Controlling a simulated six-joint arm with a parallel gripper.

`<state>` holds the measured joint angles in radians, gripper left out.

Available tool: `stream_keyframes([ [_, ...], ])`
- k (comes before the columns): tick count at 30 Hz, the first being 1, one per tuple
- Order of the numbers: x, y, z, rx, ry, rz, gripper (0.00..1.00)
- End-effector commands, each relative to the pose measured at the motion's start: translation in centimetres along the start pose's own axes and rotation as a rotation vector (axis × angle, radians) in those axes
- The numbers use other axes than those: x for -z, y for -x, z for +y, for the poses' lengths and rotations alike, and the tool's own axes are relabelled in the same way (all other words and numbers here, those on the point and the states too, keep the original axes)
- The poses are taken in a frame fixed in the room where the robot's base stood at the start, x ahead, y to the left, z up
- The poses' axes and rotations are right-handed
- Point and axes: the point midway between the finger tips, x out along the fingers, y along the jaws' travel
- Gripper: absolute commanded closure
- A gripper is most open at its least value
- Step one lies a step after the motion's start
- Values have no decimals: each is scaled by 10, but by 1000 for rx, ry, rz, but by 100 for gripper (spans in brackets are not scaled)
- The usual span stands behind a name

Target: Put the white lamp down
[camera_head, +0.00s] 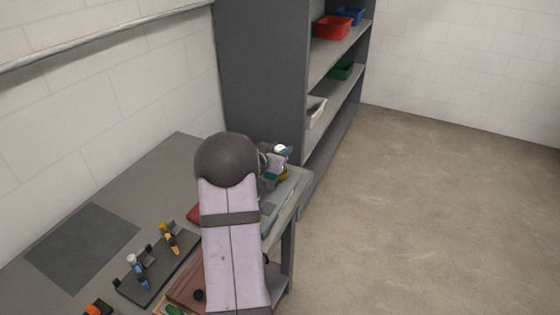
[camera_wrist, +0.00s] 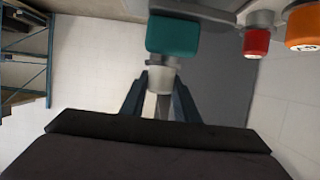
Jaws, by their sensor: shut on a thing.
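The white lamp (camera_wrist: 161,80) shows in the wrist view as a pale, short cylinder between the fingers of my gripper (camera_wrist: 160,104). My gripper is shut on it. In the head view, a small bright white part (camera_head: 281,149) shows beyond my dark arm joint, over the far end of the workbench (camera_head: 165,165). My arm hides most of my gripper there. Whether the lamp touches anything below cannot be told.
A teal block (camera_wrist: 172,35) is close to the lamp in the wrist view, with a red cylinder (camera_wrist: 256,42) and an orange one (camera_wrist: 303,25) to its right. A dark rack (camera_head: 160,268) holds small tools. Shelves with a red bin (camera_head: 333,27) stand behind.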

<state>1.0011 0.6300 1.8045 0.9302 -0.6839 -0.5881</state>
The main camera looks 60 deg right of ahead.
Motion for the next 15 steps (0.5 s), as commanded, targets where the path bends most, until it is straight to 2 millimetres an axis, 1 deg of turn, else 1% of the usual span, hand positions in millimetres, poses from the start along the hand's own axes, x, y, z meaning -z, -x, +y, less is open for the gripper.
stream_keyframes([
  [7, -6, -2, 0, 0, 1, 1, 94],
  [15, -33, -12, 0, 0, 1, 0, 94],
])
